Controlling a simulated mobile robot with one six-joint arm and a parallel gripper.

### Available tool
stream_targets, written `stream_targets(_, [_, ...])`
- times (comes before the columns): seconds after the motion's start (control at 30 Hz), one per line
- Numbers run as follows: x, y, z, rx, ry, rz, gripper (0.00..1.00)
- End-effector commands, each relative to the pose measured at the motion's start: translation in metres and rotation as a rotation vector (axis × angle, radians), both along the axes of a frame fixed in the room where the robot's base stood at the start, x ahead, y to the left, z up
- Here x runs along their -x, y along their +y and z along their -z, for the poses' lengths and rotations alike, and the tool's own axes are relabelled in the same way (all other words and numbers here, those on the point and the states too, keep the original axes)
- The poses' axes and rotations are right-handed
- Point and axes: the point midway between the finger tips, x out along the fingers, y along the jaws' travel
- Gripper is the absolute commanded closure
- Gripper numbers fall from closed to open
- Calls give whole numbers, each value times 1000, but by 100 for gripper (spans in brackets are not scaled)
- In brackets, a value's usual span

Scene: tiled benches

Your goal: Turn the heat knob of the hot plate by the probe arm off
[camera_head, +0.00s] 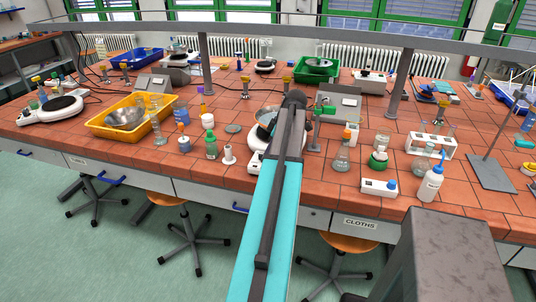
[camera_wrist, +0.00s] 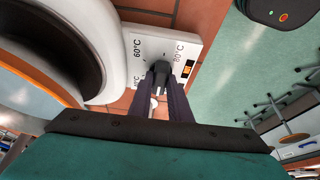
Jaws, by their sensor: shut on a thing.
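The hot plate (camera_head: 256,160) is a white unit near the bench's front edge in the head view, mostly hidden behind my arm. In the wrist view its white front panel (camera_wrist: 137,45) carries 60 °C markings and a small orange-and-black switch, beside a large white round rim. The dark heat knob (camera_wrist: 160,67) sits on this panel between my fingertips. My gripper (camera_wrist: 161,78) is shut on the knob. The knob's pointer is hidden by the fingers, so its setting cannot be read. In the head view my gripper's fingertips are hidden by the arm. I cannot make out the probe arm.
A conical flask (camera_head: 342,160) and a white box (camera_head: 379,187) are to the right. A yellow tray (camera_head: 102,128) holds a metal bowl. Stools stand below the bench.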

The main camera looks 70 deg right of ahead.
Motion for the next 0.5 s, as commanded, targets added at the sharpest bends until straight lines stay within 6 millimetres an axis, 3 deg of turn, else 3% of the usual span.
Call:
stream_targets(0.03, [-3,-1,-1,4,-5,-3,100])
stream_targets(0.07, [-3,-1,-1,4,-5,-3,81])
stream_targets(0.17, [-2,-1,-1,3,-4,-3,64])
stream_targets(0.5, [-1,0,-1,0,-2,-1,64])
